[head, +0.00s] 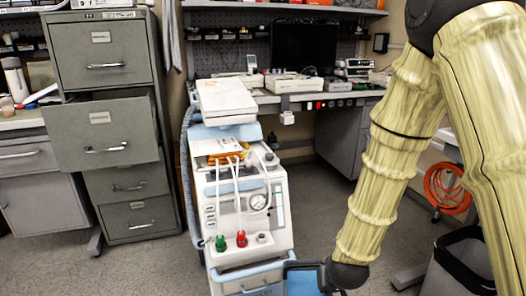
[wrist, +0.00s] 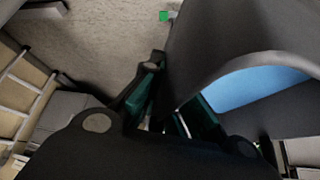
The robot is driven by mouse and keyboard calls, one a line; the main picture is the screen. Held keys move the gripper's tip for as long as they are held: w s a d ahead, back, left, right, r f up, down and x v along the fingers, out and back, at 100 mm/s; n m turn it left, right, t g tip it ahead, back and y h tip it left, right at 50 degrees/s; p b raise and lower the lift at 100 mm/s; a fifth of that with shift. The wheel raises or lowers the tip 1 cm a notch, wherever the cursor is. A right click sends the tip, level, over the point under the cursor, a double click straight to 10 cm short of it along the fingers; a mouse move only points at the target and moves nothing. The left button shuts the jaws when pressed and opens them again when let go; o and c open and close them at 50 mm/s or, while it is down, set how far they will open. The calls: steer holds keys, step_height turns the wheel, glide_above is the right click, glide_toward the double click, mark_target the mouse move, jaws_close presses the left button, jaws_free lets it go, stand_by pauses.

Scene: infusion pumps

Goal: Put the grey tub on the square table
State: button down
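My gripper (wrist: 172,95) shows in the wrist view as two dark fingers with teal pads, a gap between them near their base. A dark grey curved body (wrist: 225,45) lies against the fingers at the right, with a blue surface below its rim; it may be the grey tub, but I cannot be sure. It hides the tip of the right finger, so I cannot tell whether the fingers grip it. In the head view my arm reaches down to the bottom edge, beside a dark-edged blue thing (head: 302,283). I cannot identify a square table in either view.
A white medical machine on a cart (head: 240,200) stands close to my arm's end. A grey filing cabinet (head: 105,110) has a drawer pulled out. A workbench (head: 310,97) runs along the back. Floor (head: 320,190) is clear behind the cart.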

steer(key=r+p, duration=0.3)
steer(key=p, duration=0.2)
steer(key=s+r+p, duration=0.1)
steer(key=r+p, duration=0.3)
steer(key=p, duration=0.1)
steer(key=r+p, duration=0.3)
steer(key=p, duration=0.2)
steer(key=shift+s+r, duration=0.15)
steer(key=shift+r, duration=0.1)
step_height(320, 180, up, 6)
steer(key=s+p, duration=0.1)
steer(key=p, duration=0.8)
steer(key=shift+s+p, duration=0.15)
steer(key=shift+p, duration=0.2)
steer(key=shift+f, duration=0.15)
